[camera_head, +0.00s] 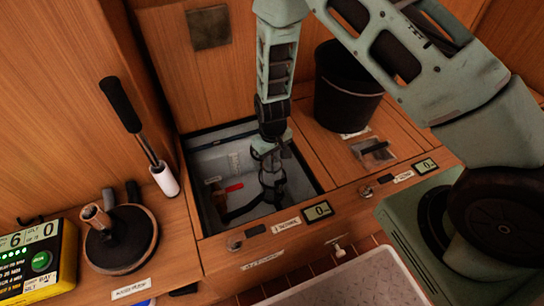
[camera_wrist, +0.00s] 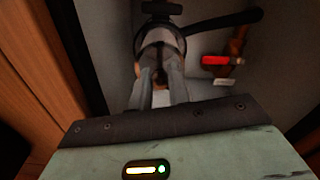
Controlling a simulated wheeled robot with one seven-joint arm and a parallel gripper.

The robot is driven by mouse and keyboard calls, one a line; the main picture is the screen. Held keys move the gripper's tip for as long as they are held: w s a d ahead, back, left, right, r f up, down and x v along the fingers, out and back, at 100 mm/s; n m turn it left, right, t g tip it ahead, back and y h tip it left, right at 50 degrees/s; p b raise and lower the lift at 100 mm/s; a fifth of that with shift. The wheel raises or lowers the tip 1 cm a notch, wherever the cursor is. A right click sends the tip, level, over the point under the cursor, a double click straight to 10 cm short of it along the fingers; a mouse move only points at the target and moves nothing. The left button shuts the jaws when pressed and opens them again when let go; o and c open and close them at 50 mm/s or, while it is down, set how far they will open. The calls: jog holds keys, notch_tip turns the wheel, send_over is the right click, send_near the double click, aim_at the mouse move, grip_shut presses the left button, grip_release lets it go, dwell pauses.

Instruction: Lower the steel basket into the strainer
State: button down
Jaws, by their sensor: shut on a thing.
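My gripper (camera_head: 270,178) points down into an open grey-walled well (camera_head: 209,160) in the wooden counter. In the wrist view its fingers (camera_wrist: 160,88) are shut on a part of what looks like the steel basket. A round rim (camera_wrist: 140,38) shows around the fingertips, with a dark bar (camera_wrist: 225,20) running off to the right. The basket's body is mostly hidden by the fingers and the arm. I cannot clearly make out the strainer; the bottom of the well is dark. Whether the basket touches anything below it cannot be told.
A red-handled valve (camera_head: 233,188) sits in the well left of my gripper; it also shows in the wrist view (camera_wrist: 215,60). A black bucket (camera_head: 346,95) stands right of the well. A black lid-like disc (camera_head: 122,240) and a black-gripped lever (camera_head: 122,106) stand left.

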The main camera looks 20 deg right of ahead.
aim_at(272, 168)
jog(key=shift+f+b, duration=1.75)
jog(key=shift+f, duration=1.4)
jog(key=shift+r+p, duration=0.5)
jog(key=shift+p, duration=0.45)
dwell(0.5)
jog(key=shift+f, duration=0.5)
dwell(0.3)
jog(key=shift+r+p, duration=0.45)
jog(key=shift+r, duration=0.05)
dwell(0.8)
